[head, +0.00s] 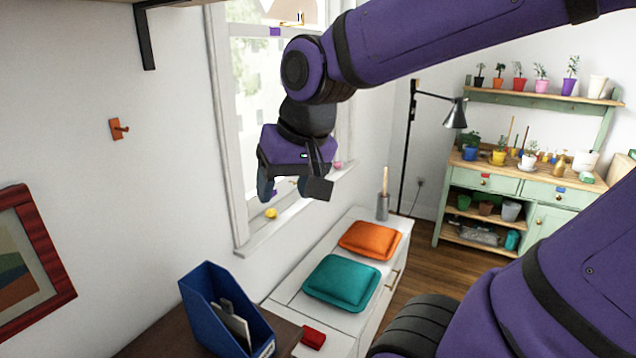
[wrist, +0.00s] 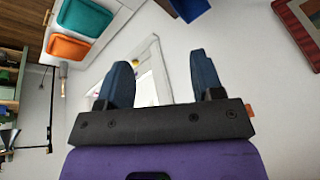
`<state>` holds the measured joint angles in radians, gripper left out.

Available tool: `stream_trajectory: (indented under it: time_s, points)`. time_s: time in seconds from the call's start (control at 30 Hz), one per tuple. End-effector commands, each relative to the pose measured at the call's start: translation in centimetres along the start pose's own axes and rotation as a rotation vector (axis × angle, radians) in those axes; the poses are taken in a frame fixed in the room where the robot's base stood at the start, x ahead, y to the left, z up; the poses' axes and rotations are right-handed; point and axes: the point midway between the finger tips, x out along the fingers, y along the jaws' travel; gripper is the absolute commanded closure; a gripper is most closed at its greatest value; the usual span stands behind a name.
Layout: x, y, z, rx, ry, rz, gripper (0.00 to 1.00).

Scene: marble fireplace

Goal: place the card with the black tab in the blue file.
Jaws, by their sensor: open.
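The blue file (head: 200,300) stands upright on a dark brown surface at the bottom of the head view. A pale card with a dark edge (head: 235,325) leans inside it; I cannot tell whether it has a black tab. No other card is clear in view. My gripper (head: 292,186) is open and empty, high in front of the window, well above and to the right of the file. In the wrist view my gripper (wrist: 162,80) shows two blue fingers apart with nothing between them. Part of the blue file (wrist: 190,8) shows at the top edge there.
A small red object (head: 314,337) lies right of the file. A white bench (head: 345,320) carries teal (head: 341,283) and orange (head: 370,240) cushions. A red picture frame (head: 50,250) hangs left. A floor lamp (head: 408,150) and potting bench (head: 520,185) stand behind. Air around my gripper is clear.

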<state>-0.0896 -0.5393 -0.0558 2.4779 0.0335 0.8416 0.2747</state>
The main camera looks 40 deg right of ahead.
Motion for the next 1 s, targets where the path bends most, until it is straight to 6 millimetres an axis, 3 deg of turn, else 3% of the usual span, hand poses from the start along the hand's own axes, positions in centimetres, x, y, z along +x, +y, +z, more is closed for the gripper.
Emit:
stream_trajectory:
  time_s: [0.1, 0.33, 1.0]
  points:
    - [-2.1, 1.0, 2.0, -0.113, 0.056, 0.013, 0.39]
    - [-3.9, 1.9, 4.3, -0.251, 0.106, 0.045, 0.39]
    - [-4.1, 2.0, 4.5, -0.270, 0.110, 0.050, 0.39]
